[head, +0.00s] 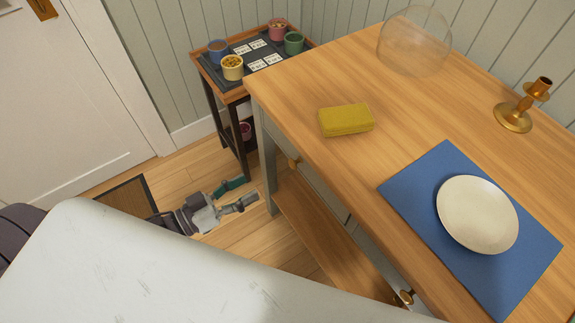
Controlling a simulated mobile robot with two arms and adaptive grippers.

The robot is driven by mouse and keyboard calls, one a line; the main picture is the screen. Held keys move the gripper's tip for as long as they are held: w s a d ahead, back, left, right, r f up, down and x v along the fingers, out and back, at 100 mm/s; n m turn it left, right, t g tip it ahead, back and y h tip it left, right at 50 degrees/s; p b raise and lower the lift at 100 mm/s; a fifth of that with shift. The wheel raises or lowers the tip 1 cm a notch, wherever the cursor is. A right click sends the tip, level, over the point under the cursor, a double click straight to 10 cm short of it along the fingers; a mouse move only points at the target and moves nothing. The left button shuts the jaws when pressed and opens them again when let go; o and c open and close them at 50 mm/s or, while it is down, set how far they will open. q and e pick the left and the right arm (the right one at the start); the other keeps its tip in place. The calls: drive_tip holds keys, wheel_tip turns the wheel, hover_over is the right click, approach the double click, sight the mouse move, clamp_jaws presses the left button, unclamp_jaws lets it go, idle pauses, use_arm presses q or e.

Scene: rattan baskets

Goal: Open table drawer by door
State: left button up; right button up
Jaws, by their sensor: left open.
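The wooden table (390,120) has drawers in its grey front, seen steeply from above. The drawer nearer the white door has a brass knob (294,162) and looks shut. A second brass knob (405,297) sits further along the front, at the lower right. My right gripper is not in view.
A yellow block (346,120), a blue mat (400,187) with a plate (477,214), a brass candle holder (514,115) and a glass dome (413,38) are on the table. A small cart (211,84) with cups stands behind. The white door (70,100) is at left.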

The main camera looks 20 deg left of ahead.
sight(290, 165)
use_arm(q)
drive_tip(key=x, duration=1.2)
drive_tip(key=shift+d, duration=0.2)
clamp_jaws()
